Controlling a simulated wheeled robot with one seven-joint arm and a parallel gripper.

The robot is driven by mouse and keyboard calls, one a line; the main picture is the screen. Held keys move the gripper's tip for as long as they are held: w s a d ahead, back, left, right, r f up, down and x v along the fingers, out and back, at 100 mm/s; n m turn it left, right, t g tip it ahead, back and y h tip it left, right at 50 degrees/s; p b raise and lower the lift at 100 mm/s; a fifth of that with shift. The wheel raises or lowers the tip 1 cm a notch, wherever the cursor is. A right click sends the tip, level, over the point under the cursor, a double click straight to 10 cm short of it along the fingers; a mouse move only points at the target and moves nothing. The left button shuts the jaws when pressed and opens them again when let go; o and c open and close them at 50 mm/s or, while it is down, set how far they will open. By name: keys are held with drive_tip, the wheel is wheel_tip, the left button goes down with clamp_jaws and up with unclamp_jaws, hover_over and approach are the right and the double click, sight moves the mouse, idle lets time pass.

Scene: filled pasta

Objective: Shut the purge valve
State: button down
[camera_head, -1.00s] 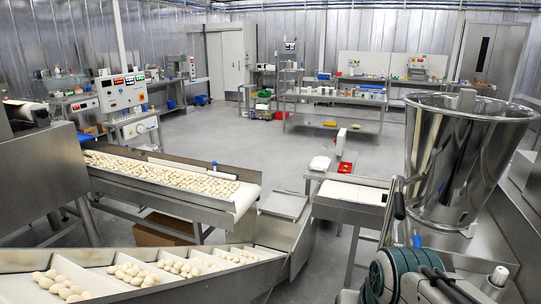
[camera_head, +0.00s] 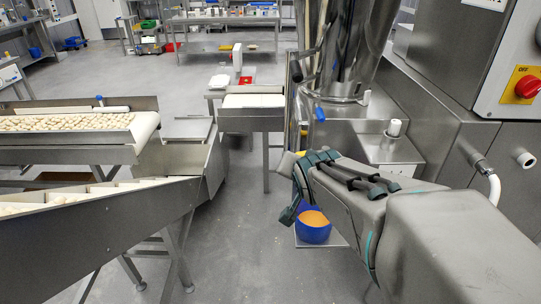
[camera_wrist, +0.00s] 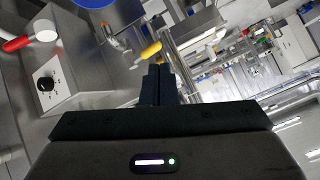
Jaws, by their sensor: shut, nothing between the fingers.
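My gripper (camera_wrist: 159,72) shows in the wrist view with its two dark fingers together and nothing between them. A yellow handle (camera_wrist: 151,50) lies just past the fingertips, slightly left. I cannot tell whether they touch. A red handle (camera_wrist: 15,44) with a white end is at the far left. No label shows which handle is the purge valve. In the head view, my arm hides the gripper. A blue handle (camera_head: 319,113) sits below the steel hopper (camera_head: 340,50), and a bit of yellow (camera_head: 303,130) shows lower left of it.
A blue tub with orange contents (camera_head: 313,226) stands low beneath my arm. A red button (camera_head: 527,87) is on the cabinet at right. Conveyors with pasta (camera_head: 70,122) stand at left. The floor between is clear.

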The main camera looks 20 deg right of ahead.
drive_tip(key=w+d+f+m+t+b, duration=0.1)
drive_tip(key=d+f+m+t+b, duration=0.4)
drive_tip(key=f+b, duration=0.45)
drive_tip(key=w+d+f+m+t+b, duration=0.1)
drive_tip(key=d+f+m+t+b, duration=0.45)
drive_tip(key=b, duration=0.75)
drive_tip(key=w+d+r+y+p, duration=0.1)
drive_tip(key=w+p, duration=0.5)
drive_tip(key=w, duration=0.7)
drive_tip(key=shift+w+r, duration=0.25)
drive_tip(key=shift+r, duration=0.25)
drive_tip(key=shift+w+a+r+b, duration=0.15)
drive_tip(key=shift+w+b, duration=0.1)
drive_tip(key=shift+w, duration=0.3)
drive_tip(key=shift+w+a+f+b, duration=0.1)
drive_tip(key=shift+w+b, duration=0.1)
drive_tip(key=shift+w, duration=0.3)
